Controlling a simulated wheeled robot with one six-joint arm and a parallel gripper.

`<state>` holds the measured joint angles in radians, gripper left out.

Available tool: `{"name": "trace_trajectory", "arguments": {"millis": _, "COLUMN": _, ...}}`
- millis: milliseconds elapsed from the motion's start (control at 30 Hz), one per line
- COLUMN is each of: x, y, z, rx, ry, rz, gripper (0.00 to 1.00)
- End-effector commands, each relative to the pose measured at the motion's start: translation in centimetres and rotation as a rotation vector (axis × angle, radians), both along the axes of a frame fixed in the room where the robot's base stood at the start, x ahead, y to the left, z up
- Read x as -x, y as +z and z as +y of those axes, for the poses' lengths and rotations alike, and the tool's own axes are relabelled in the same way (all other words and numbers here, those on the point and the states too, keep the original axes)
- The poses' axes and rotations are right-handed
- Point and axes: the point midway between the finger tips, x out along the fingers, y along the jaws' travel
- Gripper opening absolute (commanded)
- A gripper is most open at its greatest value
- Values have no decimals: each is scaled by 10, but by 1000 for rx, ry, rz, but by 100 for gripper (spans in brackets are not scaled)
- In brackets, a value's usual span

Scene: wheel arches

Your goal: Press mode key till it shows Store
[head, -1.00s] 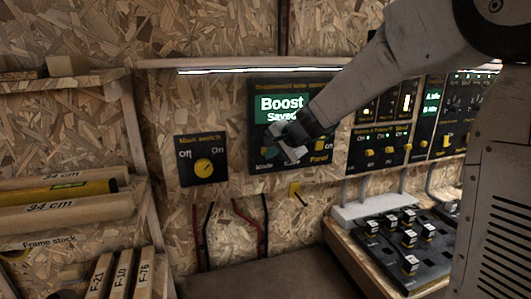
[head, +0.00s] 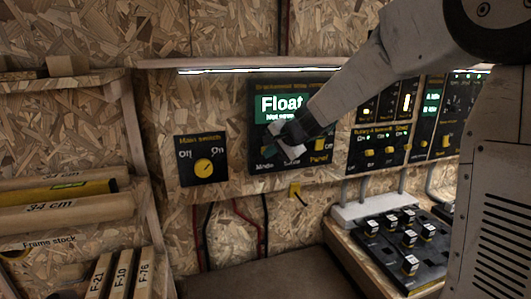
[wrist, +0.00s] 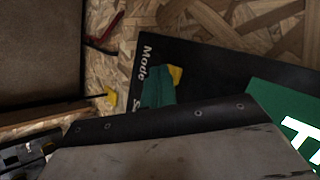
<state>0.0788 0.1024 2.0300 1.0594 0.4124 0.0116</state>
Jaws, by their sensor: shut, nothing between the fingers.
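The control panel (head: 252,125) is a black board on the wall. Its green display (head: 264,116) reads "Float", with a smaller line below that seems to read "Not saved". The display's edge shows in the wrist view (wrist: 262,100). The "Mode" label (head: 265,166) is at the panel's lower left. A yellow key (wrist: 175,75) by that label shows partly in the wrist view, the rest hidden behind my green fingertips. My gripper (head: 270,152) is shut and empty at this key, and its fingertips (wrist: 158,88) overlap it. I cannot tell whether they touch.
A main switch (head: 203,168) with a yellow knob is left of the panel. A yellow key by "Panel" (head: 320,144) is at its right. More switch panels (head: 380,150) are further right, above a bench with black blocks (head: 410,240). Timber stock (head: 60,215) is at left.

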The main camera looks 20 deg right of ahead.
Motion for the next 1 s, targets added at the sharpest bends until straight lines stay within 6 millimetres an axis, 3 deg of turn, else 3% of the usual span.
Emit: {"name": "trace_trajectory", "arguments": {"millis": 1000, "x": 27, "y": 1, "z": 0, "rx": 0, "ry": -1, "rz": -1, "gripper": 0}}
